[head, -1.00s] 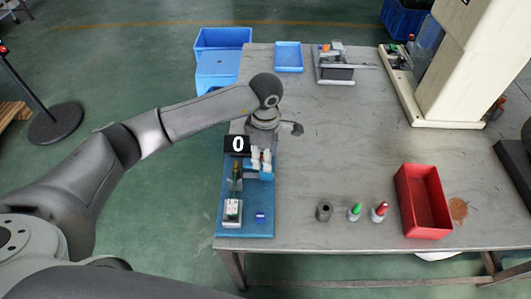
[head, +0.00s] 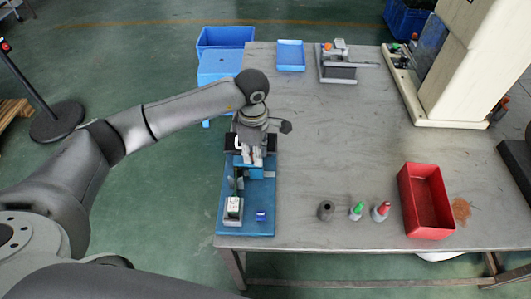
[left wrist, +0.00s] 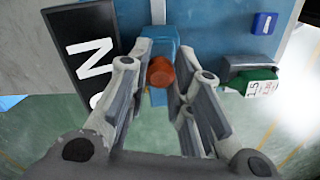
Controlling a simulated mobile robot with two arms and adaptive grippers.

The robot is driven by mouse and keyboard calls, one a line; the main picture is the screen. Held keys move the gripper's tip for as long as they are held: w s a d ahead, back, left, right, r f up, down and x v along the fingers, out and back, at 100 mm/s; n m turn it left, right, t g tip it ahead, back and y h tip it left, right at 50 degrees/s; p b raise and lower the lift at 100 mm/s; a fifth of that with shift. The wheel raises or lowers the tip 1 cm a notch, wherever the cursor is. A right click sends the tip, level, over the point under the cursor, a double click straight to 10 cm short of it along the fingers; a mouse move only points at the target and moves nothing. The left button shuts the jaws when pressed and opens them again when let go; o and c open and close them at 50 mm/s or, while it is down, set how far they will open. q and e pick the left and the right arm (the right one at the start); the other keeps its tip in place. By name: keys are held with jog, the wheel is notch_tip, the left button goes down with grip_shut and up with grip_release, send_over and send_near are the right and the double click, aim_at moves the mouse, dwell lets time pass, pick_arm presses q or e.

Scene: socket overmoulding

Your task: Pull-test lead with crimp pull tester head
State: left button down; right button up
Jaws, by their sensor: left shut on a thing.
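The crimp pull tester is a blue base plate (head: 262,228) at the table's left edge, with a black display (head: 231,143) behind my gripper. In the left wrist view the display (left wrist: 80,45) shows a white letter N. My left gripper (head: 251,158) points down over the tester's blue head block (head: 248,173). It is shut on an orange-red round piece (left wrist: 160,72), seen end-on between its fingers in front of a blue block (left wrist: 163,48). A green-and-white labelled unit (head: 234,207) stands on the plate's near end. I cannot make out the lead clearly.
A small blue block (head: 261,216) sits on the plate. To its right are a dark cylinder (head: 326,210), a green-capped bottle (head: 356,211), a red-capped bottle (head: 380,211) and a red bin (head: 425,202). A blue tray (head: 291,55) lies at the back. The table's middle is clear.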

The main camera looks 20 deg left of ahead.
pick_arm(q)
jog(key=shift+s+a, duration=0.15)
jog(key=shift+a, duration=0.55)
jog(key=c, duration=1.6)
grip_release()
jog(key=o, duration=0.3)
jog(key=shift+a, duration=0.1)
jog(key=shift+o, duration=0.2)
